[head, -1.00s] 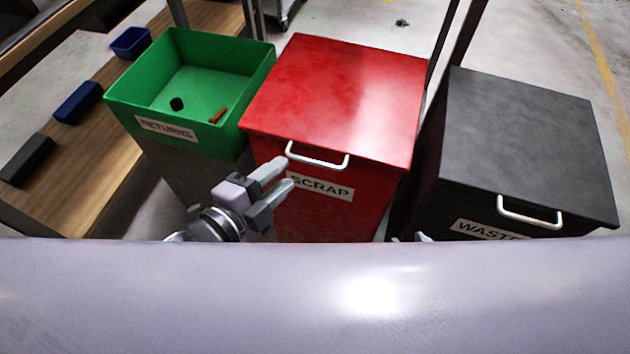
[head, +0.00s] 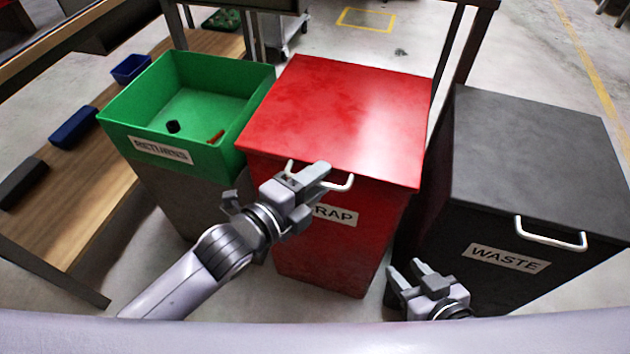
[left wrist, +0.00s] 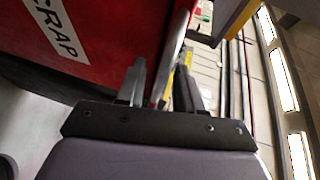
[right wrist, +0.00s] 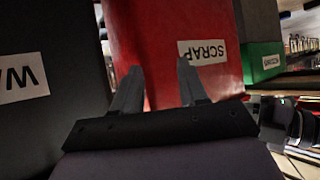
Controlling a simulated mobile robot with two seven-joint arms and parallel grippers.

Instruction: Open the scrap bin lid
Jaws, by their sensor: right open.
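The red scrap bin (head: 330,250) stands in the middle of the head view with its flat red lid (head: 340,110) lying closed on top. A white bar handle (head: 342,187) is on the lid's front edge, partly hidden by my left gripper. My left gripper (head: 322,178) is at the handle, its fingers apart. In the left wrist view a pale bar (left wrist: 172,65) runs between the open fingers (left wrist: 160,85); contact cannot be told. My right gripper (head: 405,275) is open and empty, low in front of the gap between scrap and waste bins. It also shows in the right wrist view (right wrist: 158,85).
The green returns bin (head: 118,118) is open at left, holding small parts. The black waste bin (head: 540,150) stands at right with its lid closed and a white handle (head: 550,235). A wooden bench (head: 100,190) with blue trays is far left. Posts rise behind.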

